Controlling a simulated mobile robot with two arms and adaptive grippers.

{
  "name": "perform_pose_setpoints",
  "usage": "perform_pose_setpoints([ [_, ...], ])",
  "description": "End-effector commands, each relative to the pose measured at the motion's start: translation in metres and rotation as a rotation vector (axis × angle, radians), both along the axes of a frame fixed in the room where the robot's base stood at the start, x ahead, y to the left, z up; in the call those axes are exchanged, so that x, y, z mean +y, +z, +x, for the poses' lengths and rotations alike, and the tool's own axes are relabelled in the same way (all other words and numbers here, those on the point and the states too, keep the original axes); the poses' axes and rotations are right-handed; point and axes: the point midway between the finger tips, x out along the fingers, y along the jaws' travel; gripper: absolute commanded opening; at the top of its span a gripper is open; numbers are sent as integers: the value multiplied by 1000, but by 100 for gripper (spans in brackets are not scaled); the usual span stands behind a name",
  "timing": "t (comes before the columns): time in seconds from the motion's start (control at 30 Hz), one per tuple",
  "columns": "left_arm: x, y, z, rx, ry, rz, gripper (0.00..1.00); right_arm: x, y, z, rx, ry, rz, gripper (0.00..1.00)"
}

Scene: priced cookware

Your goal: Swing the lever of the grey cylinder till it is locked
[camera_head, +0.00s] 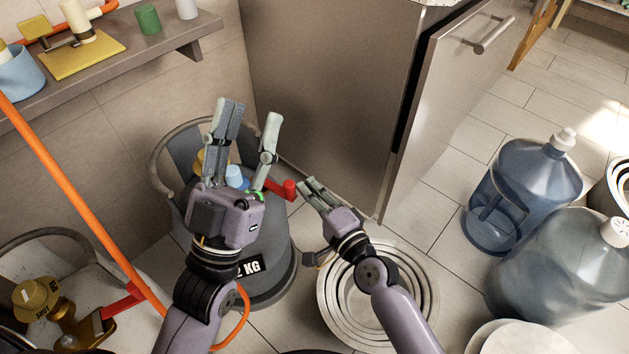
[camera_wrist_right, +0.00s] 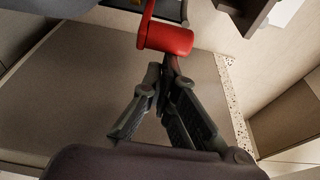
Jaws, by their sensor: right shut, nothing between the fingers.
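The grey cylinder (camera_head: 281,255) stands on the floor against the wall, with a "KG" label on its side. Its red lever (camera_head: 285,189) points to the right from the valve, and its red end is close up at the top of the right wrist view (camera_wrist_right: 165,38). My left gripper (camera_head: 249,122) is open above the cylinder's top and hides much of the valve. My right gripper (camera_head: 305,185) is shut and empty. Its tips are just right of the lever's end; I cannot tell whether they touch it.
A second, pale cylinder (camera_head: 80,318) with a red lever stands at lower left, by an orange hose (camera_head: 75,190). A shelf (camera_head: 160,52) is above. A grey cabinet (camera_head: 325,90) with an open door stands behind. Nested pans (camera_head: 335,320) and blue water jugs (camera_head: 525,190) are on the right.

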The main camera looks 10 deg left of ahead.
Motion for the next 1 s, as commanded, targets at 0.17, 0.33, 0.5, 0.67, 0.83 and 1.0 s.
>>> perform_pose_setpoints([
  [0.17, -1, -8, 9, 64, 4, 20, 40, 2, 1, -6, 0, 1, 0, 0],
  [0.33, -2, -13, 13, 99, 6, 29, 40, 3, 0, -9, 0, 0, 0, 0],
  [0.5, -2, -15, 14, 110, 6, 33, 40, 3, 0, -10, 0, 0, 0, 0],
  [0.67, -2, -15, 15, 110, 6, 33, 40, 3, 0, -10, 0, 0, 0, 0],
  [0.83, -2, -15, 15, 110, 6, 33, 40, 3, 0, -10, 0, 1, 0, 0],
  [1.0, -1, -15, 14, 107, 8, 32, 40, 2, 0, -7, -1, -1, -1, 0],
])
